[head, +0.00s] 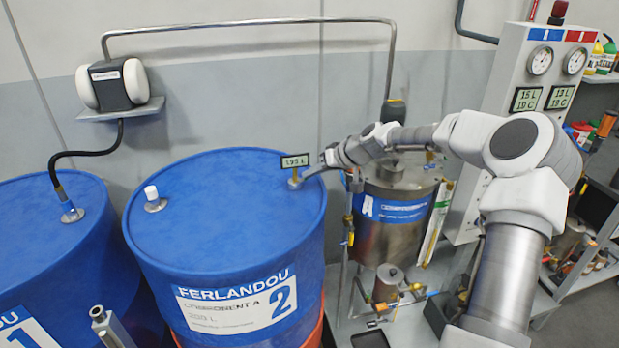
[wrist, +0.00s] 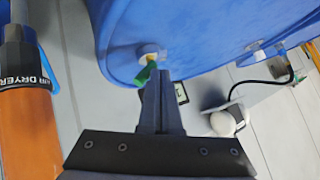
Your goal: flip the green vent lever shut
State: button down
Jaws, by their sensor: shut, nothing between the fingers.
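The green vent lever (wrist: 146,72) shows in the wrist view, on a pale fitting on the blue drum (wrist: 190,40). It slants out from the fitting, just left of my fingertips. My gripper (wrist: 160,74) is shut and empty, its tips right beside the lever; I cannot tell if they touch. In the head view, my gripper (head: 308,176) is at the right rim of drum 2 (head: 220,220), by a small metal fitting (head: 295,181). The lever cannot be made out there.
A small display (head: 295,161) stands behind the fitting. A white-capped port (head: 153,198) is on the drum's left side. The steel tank (head: 395,225) stands close right of the drum. An orange air dryer (wrist: 28,125) is at the left of the wrist view.

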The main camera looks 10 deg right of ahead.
jog(key=y+b, duration=0.1)
jog(key=d+f+m+y+b, duration=0.1)
jog(key=shift+f+b, duration=0.1)
jog(key=shift+b, duration=0.2)
jog(key=y+b, duration=0.1)
jog(key=f+m+y+b, duration=0.1)
jog(key=b, duration=0.1)
jog(key=shift+d+t, duration=0.3)
jog(key=shift+t, duration=0.1)
jog(key=shift+r, duration=0.35)
jog(key=shift+a, duration=0.1)
jog(key=shift+a+f, duration=0.1)
jog(key=shift+f, duration=0.05)
jog(key=shift+a+f+b, duration=0.25)
jog(key=shift+a+b, duration=0.35)
jog(key=shift+b, duration=0.1)
jog(key=shift+r, duration=0.15)
